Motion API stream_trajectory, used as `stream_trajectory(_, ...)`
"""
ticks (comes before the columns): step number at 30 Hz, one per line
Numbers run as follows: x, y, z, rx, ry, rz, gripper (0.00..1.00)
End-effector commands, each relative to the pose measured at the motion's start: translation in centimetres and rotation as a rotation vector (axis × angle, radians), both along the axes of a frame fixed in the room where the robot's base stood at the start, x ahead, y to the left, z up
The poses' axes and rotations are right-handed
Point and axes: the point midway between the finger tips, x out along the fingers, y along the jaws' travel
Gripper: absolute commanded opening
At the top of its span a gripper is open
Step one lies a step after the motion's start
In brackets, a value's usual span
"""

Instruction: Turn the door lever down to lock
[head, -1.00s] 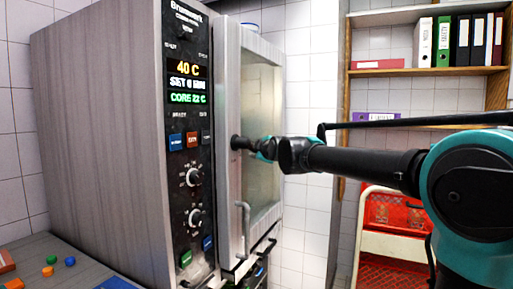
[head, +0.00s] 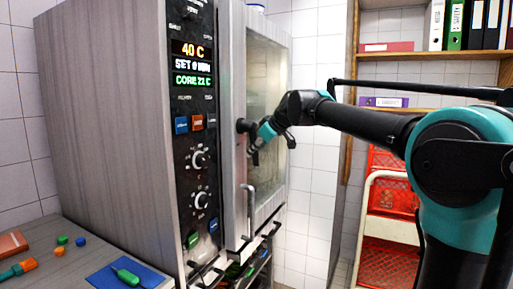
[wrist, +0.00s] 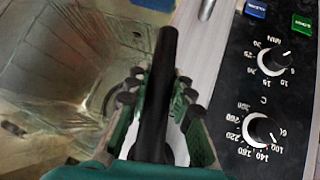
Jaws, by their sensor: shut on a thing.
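The oven door (head: 268,110) is tall with a glass pane and stands against the oven's right side. A black door lever (head: 243,126) sits on the door's grey edge, its round hub showing just left of my gripper (head: 262,138). In the wrist view my gripper (wrist: 160,84) is shut around the lever, a black bar (wrist: 167,45) running between its teal and black fingers. The lever's far end lies behind the fingers in the head view, so its exact angle is hard to tell.
The oven's control panel (head: 197,130) is close left of the lever. A grey bent handle (head: 249,205) is below it. A worktop (head: 60,240) with a blue mat and small coloured pieces is at lower left. A shelf and a cart with red crates (head: 392,195) stand at right.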

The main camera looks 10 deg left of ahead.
Motion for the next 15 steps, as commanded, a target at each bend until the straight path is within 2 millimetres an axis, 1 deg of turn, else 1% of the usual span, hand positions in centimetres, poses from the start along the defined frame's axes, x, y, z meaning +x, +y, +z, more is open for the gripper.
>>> stream_trajectory(6, -1.0, 0.4, -0.2, 0.042, 0.123, 0.000, 0.00)
stream_trajectory(15, -1.8, 0.6, -0.3, 0.072, 0.205, 0.000, 0.00)
